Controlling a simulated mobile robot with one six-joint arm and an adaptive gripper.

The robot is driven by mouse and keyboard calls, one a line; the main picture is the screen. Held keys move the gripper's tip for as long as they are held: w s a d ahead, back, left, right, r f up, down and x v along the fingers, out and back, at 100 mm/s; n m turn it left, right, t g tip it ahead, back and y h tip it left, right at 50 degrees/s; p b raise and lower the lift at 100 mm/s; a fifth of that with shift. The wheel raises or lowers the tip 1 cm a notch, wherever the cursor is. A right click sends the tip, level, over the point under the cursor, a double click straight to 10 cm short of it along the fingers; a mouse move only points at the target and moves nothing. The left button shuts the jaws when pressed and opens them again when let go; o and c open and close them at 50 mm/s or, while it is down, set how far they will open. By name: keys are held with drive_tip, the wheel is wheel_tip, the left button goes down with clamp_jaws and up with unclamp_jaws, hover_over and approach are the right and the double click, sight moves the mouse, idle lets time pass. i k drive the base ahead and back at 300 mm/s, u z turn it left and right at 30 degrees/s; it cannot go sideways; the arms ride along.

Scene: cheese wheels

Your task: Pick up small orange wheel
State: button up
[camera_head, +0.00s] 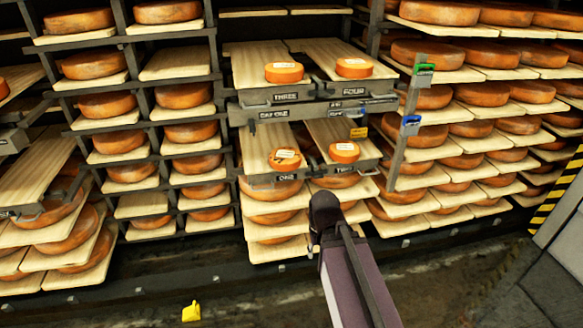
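Several small orange wheels with white labels lie on pull-out wooden boards at the centre. On the upper level, one small orange wheel (284,73) is on the board marked THREE and another (354,68) is on the board marked FOUR. On the lower level, one small orange wheel (284,161) is on the board marked ONE, and another (344,153) is on the board to its right. My purple arm reaches up from the bottom right, and its dark end is just below the lower boards. I cannot make out any gripper fingers.
Racks of large cheese wheels stand on both sides, such as one at left (91,64) and one at right (440,12). An upright post (405,130) with green and blue tags stands right of the boards. A yellow object (191,312) is at the bottom left.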

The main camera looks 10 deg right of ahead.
sight(285, 159)
drive_tip(key=u, duration=0.4)
drive_tip(key=k, duration=0.25)
drive_tip(key=z, duration=1.5)
drive_tip(key=i, duration=1.65)
drive_tip(key=u, duration=0.4)
